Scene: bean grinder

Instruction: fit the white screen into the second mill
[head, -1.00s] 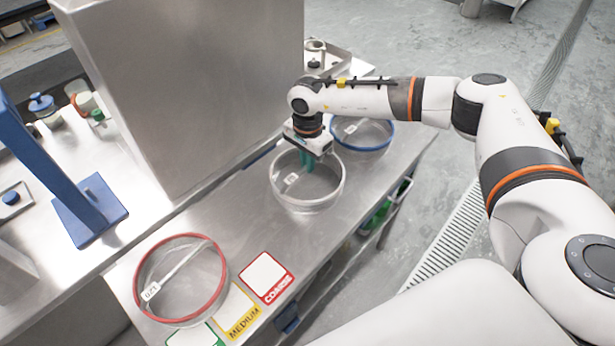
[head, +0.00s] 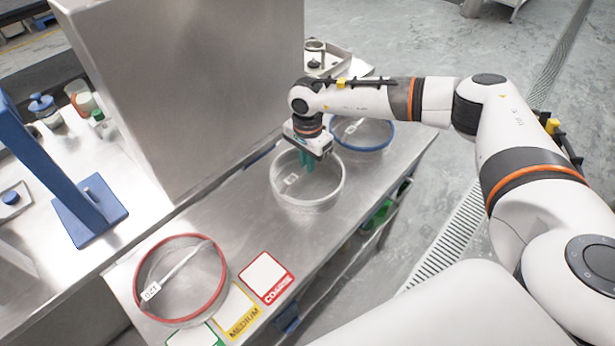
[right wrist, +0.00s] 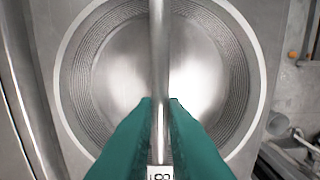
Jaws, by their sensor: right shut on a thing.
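The white screen (head: 341,188) is a round white-rimmed sieve with a crossbar handle and a small label. It sits on the steel counter in the head view, between the red and blue screens. My right gripper (head: 307,165) reaches down inside its rim from above. In the right wrist view the teal fingers (right wrist: 166,110) are shut on the crossbar (right wrist: 158,45), with the white rim (right wrist: 63,100) around them. I cannot tell whether the screen is touching the counter. I cannot make out the second mill. My left gripper is out of view.
A red screen (head: 222,288) lies front left and a blue screen (head: 391,140) just behind the white one. Coarse (head: 267,277) and medium (head: 238,312) cards lie at the front edge. A tall steel box (head: 190,90) stands behind, with a blue stand (head: 90,210) at left.

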